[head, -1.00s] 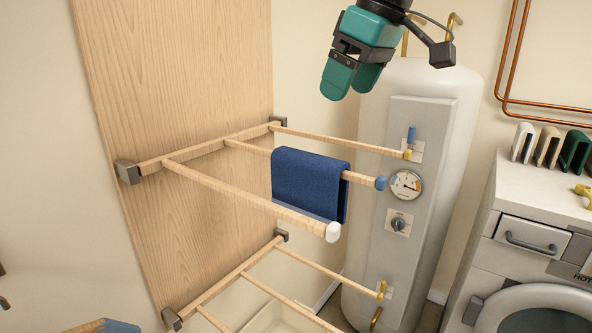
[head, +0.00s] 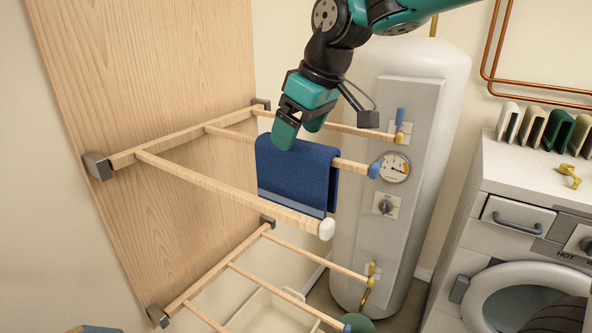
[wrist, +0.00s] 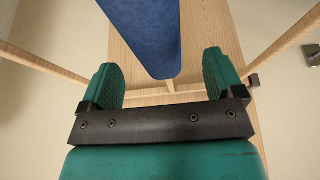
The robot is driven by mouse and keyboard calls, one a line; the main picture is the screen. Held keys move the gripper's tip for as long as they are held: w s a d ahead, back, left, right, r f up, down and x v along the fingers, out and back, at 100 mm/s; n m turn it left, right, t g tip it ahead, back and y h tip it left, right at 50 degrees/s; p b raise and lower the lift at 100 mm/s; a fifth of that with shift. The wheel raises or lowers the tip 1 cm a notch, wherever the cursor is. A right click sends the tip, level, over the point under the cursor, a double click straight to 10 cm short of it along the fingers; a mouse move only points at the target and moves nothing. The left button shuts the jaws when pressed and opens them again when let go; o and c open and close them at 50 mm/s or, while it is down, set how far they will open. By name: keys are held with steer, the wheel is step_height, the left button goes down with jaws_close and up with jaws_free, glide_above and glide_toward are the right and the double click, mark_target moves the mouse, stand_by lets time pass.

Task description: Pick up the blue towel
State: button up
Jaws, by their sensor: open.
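The blue towel (head: 294,172) hangs folded over the middle wooden bar of the upper drying rack (head: 215,187). It has a lighter blue band near its lower edge. My gripper (head: 299,138) is at the towel's top edge in the head view and overlaps it there. In the wrist view the towel (wrist: 148,32) lies ahead of the two green fingers, in line with the gap between them (wrist: 163,75). The fingers are spread apart with nothing between them. I cannot tell whether a finger touches the cloth.
A white boiler (head: 400,200) with a gauge stands right behind the rack. A lower rack (head: 262,282) sits over a pale basin (head: 270,312). A washing machine (head: 530,190) is at the right. The front and back upper bars flank the towel closely.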

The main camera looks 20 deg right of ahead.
mark_target(298, 141)
steer(key=x, duration=0.1)
steer(key=p+x, duration=0.1)
steer(key=x, duration=0.1)
steer(key=p+x, duration=0.1)
steer(key=x, duration=0.1)
steer(key=shift+s+d, duration=0.1)
steer(key=shift+d, duration=0.2)
steer(key=shift+f+b, duration=0.3)
steer(key=shift+f, duration=0.05)
steer(key=shift+c, duration=0.4)
steer(key=c, duration=1)
